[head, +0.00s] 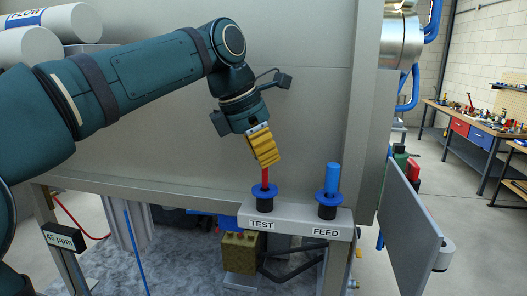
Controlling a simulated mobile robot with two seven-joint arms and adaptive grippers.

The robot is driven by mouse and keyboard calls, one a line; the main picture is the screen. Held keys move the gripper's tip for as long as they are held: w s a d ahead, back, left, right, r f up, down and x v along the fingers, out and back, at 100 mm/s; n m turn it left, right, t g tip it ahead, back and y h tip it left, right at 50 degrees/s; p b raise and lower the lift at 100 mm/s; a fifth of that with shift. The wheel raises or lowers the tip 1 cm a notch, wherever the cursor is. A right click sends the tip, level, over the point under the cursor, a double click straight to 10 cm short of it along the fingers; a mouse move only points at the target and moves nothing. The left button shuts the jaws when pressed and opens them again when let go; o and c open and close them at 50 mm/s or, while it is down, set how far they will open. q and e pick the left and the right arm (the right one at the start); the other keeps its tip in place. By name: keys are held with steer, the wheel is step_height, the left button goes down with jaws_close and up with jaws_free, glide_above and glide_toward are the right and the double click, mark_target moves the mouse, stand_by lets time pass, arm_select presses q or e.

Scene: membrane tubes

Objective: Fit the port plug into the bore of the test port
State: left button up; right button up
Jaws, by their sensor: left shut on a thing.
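The port plug (265,177) is red and slim, and its upper part is hidden in my left gripper. My left gripper (264,161), with yellow fingers, is shut on it, directly above the test port. The test port (265,205) is a black socket with a blue collar (266,191) on the grey ledge marked TEST. The plug stands about upright, and its lower end meets the collar. I cannot tell how far it is inside the bore, which is hidden. My right gripper is not in view.
A second port (327,212), marked FEED, stands to the right with a blue cylinder (333,178) upright in its collar. A grey panel (300,100) rises behind the ledge (292,226). A grey door-like plate (410,220) juts out at the right. White cylinders (60,25) lie upper left.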

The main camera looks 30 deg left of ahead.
mark_target(263, 188)
arm_select(q)
steer(key=shift+f+b, duration=1.2)
steer(key=shift+f, duration=0.75)
stand_by(0.3)
steer(key=o, duration=0.8)
steer(key=shift+o, duration=0.2)
steer(key=shift+r, duration=0.1)
steer(key=v, duration=1.2)
